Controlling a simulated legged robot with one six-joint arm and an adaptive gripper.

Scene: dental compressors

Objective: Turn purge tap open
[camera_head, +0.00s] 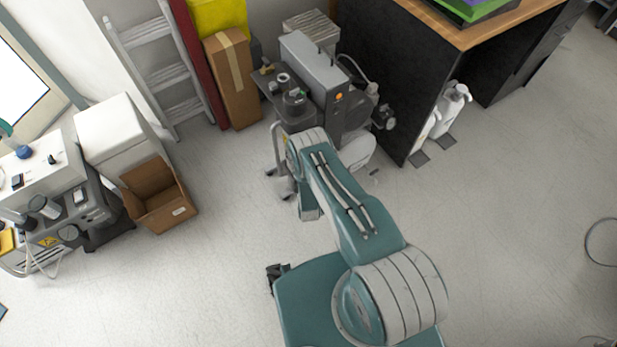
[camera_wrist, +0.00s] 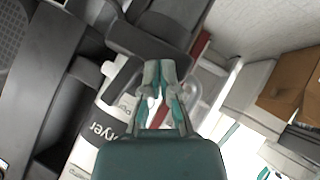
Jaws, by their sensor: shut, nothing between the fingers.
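The compressor unit (camera_head: 318,80), a grey box with an orange knob and dark parts, stands at the top middle of the head view. My gripper's teal and grey fingertips are together and hold nothing. A pale, see-through part (camera_wrist: 212,82) shows right of the fingers. A red strip (camera_wrist: 200,46) shows beyond them; I cannot tell whether it belongs to the tap. I cannot make out the purge tap clearly. In the head view, my arm hides the gripper.
An open cardboard box (camera_head: 158,194) and a white cabinet (camera_head: 113,128) stand at the left. A tall carton (camera_head: 232,82) and a ladder (camera_head: 160,65) lean behind. A dark desk (camera_head: 385,75) stands right of the compressor. The floor at the right is mostly clear.

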